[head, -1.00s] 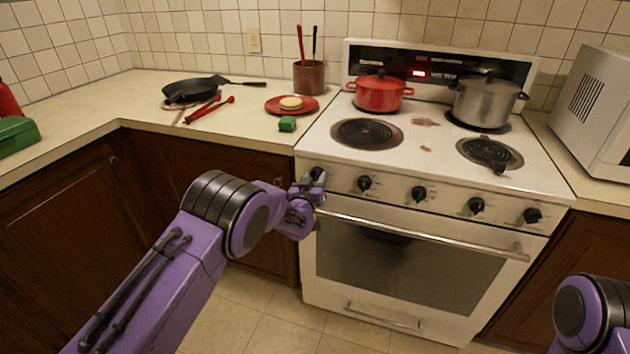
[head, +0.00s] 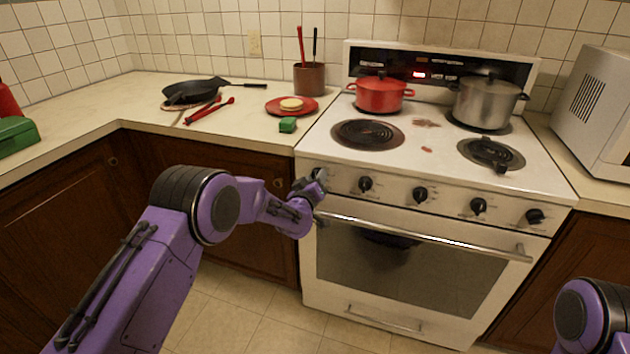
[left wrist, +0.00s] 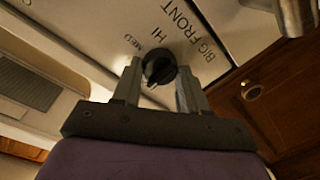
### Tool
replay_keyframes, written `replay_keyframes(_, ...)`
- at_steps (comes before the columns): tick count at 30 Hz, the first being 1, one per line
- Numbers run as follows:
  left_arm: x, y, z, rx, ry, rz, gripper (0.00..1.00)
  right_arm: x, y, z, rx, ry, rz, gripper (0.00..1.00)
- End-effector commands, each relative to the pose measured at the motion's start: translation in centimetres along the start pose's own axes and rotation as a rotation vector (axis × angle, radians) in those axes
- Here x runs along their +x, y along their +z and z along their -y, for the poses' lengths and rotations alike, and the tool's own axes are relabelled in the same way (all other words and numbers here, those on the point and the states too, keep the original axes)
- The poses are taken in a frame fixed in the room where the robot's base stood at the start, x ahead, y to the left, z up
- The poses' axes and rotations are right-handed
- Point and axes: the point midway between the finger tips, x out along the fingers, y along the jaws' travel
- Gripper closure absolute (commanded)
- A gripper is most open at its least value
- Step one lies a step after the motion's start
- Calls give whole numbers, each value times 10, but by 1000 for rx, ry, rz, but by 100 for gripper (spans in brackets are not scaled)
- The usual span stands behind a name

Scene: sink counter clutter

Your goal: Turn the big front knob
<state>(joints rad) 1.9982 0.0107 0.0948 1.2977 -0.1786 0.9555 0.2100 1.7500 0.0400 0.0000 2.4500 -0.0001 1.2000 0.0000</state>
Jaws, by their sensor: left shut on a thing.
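The big front knob (left wrist: 159,68) is black and round, on the stove's front panel, with "BIG FRONT", "HI" and "MED" printed around it in the left wrist view. My left gripper (left wrist: 157,82) has one finger on each side of the knob and is shut on it. In the head view my left gripper (head: 314,182) is at the far left end of the knob row and hides most of this knob. My right gripper is out of view; only part of my right arm shows at the lower right.
Several other black knobs, such as the nearest one (head: 365,184), line the panel to the right. The oven door handle (head: 430,237) runs just below. A red pot (head: 380,95) and a steel pot (head: 487,102) stand on the rear burners.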

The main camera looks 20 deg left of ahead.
Motion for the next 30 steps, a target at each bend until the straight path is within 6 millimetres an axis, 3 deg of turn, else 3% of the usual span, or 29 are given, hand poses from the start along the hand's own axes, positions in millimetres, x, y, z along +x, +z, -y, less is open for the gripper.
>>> replay_keyframes(7, 0, 2, 1, -2, -2, 3, 88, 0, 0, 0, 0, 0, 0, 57)
replay_keyframes(8, 0, 2, 1, -2, -2, 3, 48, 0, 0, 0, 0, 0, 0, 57)
replay_keyframes(9, 0, 2, 1, -2, -2, 3, 35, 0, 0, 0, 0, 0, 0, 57)
replay_keyframes(10, 0, 2, 1, -1, -2, 3, 32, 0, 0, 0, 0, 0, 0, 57)
replay_keyframes(23, 0, 0, 0, 19, 0, -1, 32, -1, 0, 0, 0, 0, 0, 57)
replay_keyframes(26, 0, 0, -2, 131, 0, -7, 32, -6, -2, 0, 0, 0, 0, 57)
replay_keyframes(30, 0, 2, -4, 467, -1, -32, 32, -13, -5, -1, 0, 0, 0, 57)
